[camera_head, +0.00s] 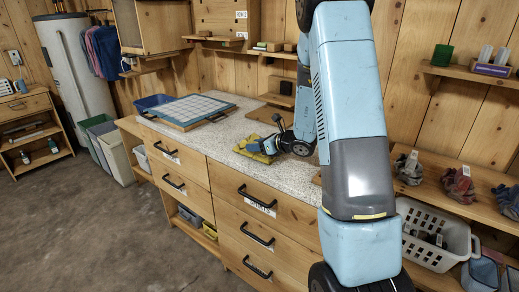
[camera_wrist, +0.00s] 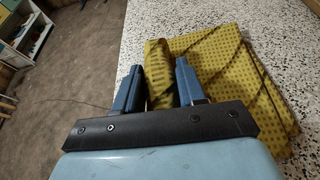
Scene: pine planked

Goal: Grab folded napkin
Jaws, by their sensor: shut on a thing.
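The folded napkin (camera_wrist: 217,58) is yellow with a small dark pattern and lies on the speckled counter near its front edge. In the head view the napkin (camera_head: 242,148) shows only in part, behind and beside my gripper (camera_head: 262,146). In the wrist view my gripper (camera_wrist: 158,85) has its two blue fingers on either side of a raised fold at the napkin's left edge. The fingers are shut on that fold. The rest of the napkin spreads right and under the gripper body, which hides its near part.
The speckled counter (camera_head: 222,132) has a blue-edged tiled board (camera_head: 188,108) and a blue bin (camera_head: 153,102) at its left end. Drawers with dark handles are below its front edge. A white basket (camera_head: 428,250) and shelves with gloves are at right. Open floor lies at left.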

